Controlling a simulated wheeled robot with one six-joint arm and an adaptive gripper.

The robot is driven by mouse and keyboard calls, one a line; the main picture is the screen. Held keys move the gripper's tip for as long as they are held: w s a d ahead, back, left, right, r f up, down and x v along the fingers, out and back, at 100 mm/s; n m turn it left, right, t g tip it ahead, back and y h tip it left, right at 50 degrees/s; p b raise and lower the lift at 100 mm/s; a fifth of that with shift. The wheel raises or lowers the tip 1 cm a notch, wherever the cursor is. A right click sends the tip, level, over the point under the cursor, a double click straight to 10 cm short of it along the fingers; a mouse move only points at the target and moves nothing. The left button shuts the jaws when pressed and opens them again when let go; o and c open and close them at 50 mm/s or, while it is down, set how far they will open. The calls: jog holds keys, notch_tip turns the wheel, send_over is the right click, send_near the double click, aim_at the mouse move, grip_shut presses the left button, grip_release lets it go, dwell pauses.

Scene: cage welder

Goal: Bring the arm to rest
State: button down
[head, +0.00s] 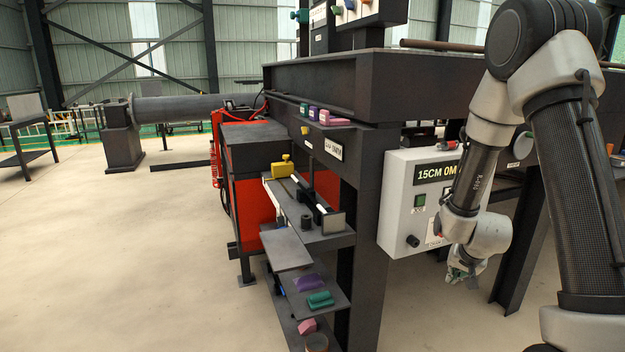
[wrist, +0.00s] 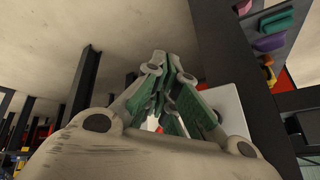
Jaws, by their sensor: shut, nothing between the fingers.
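My gripper (head: 462,274) hangs at the end of my folded arm on the right of the head view, pointing downward. It is in front of the lower right part of a white control box (head: 405,200) and partly overlaps it in the picture. In the wrist view my gripper (wrist: 165,62) has its green-padded fingers drawn together at the tips, with nothing held. Whether the gripper touches the box cannot be told.
A dark steel table (head: 440,92) stands behind the arm, with its legs close to the gripper. Side shelves (head: 287,249) hold a green block (head: 320,299), a purple piece (head: 309,282) and a yellow piece (head: 283,167). Open floor (head: 120,260) lies to the left.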

jog(key=s+a+r+n+g, duration=0.1)
jog(key=s+r+n, duration=0.2)
jog(key=s+r, duration=1)
jog(key=s+a+r+n+y, duration=0.1)
jog(key=s+a+r+n, duration=0.1)
jog(key=s+r, duration=1.2)
jog(key=shift+s+r+n+g, duration=0.3)
jog(key=shift+r+n+g, duration=0.1)
jog(key=shift+r, duration=0.1)
dwell(2.3)
